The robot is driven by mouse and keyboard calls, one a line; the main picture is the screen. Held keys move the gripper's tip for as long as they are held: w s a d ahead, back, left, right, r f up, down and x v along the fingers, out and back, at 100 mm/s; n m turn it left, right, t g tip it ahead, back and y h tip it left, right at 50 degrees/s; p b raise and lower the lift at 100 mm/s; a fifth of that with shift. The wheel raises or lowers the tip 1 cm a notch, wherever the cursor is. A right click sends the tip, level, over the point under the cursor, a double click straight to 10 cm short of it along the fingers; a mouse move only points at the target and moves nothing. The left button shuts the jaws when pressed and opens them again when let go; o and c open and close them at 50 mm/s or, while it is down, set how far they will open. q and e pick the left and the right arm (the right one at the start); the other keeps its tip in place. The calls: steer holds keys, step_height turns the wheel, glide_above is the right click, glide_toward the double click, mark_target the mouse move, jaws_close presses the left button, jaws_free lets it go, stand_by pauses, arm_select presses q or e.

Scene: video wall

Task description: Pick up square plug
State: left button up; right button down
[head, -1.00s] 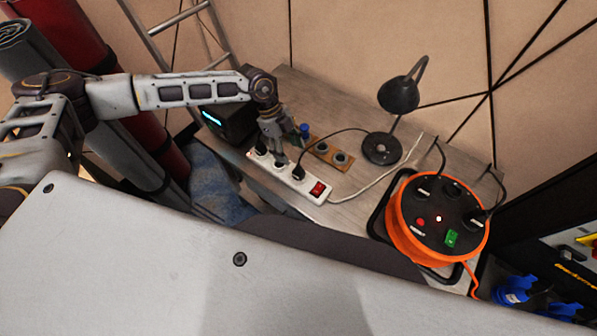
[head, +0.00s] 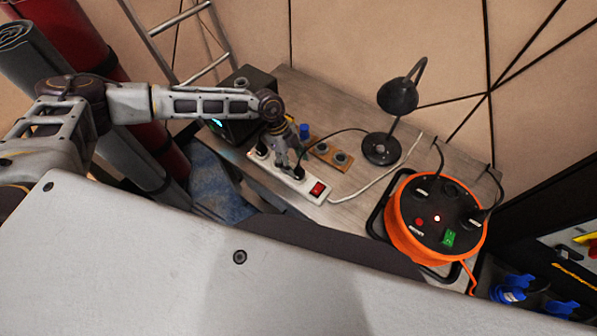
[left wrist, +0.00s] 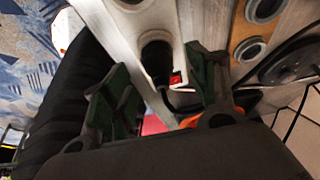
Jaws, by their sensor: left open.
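A white power strip (head: 283,180) lies on the grey table with a red switch (head: 317,188) at its right end. A black plug (head: 299,173) sits in it beside the switch; whether it is square is hard to tell. My left gripper (head: 290,165) points down over the strip at this plug, partly hiding it. In the left wrist view my left gripper (left wrist: 163,82) is open, its green-padded fingers on either side of the dark plug (left wrist: 157,55). Contact cannot be made out. Another dark plug (head: 261,152) is at the strip's left end. My right gripper is not visible.
A wooden board (head: 328,155) with round sockets and a blue plug (head: 304,130) lies behind the strip. A black lamp (head: 382,148) and an orange cable reel (head: 400,235) stand to the right. A dark box (head: 240,125) is at the left.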

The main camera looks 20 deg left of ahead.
mark_target(297, 169)
arm_select(q)
steer(key=shift+x, duration=1.75)
steer(key=c, duration=1.2)
